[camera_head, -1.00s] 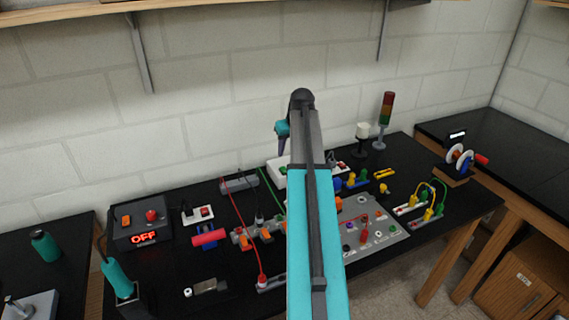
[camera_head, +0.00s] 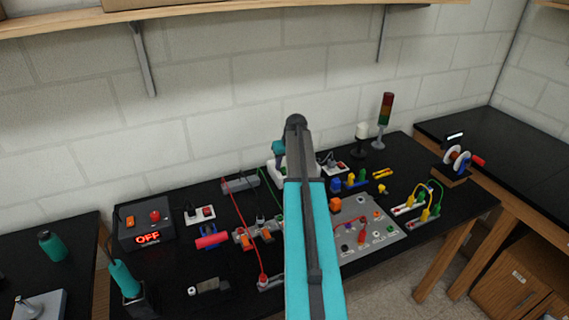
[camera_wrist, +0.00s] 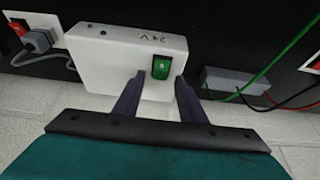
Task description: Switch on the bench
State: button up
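In the wrist view, a white box marked 24V (camera_wrist: 115,55) has a green rocker switch (camera_wrist: 162,68) on its face. My gripper (camera_wrist: 160,78) is open and empty, with one dark finger to each side of the green switch. I cannot tell whether a finger touches the box. In the head view, the white box (camera_head: 274,171) is mostly hidden behind my arm. A dark control box (camera_head: 145,232) at the bench's left shows OFF in red letters. It has an orange switch (camera_head: 130,221) and a red button (camera_head: 155,215).
A stack light (camera_head: 385,115) and a white lamp (camera_head: 361,132) stand at the back right. Red, green and black leads cross the bench near the white box. A grey panel (camera_head: 370,232) with plugs lies in front. Wooden shelves (camera_head: 220,20) hang above.

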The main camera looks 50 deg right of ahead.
jog(key=shift+w+f, duration=0.2)
jog(key=shift+f, duration=0.3)
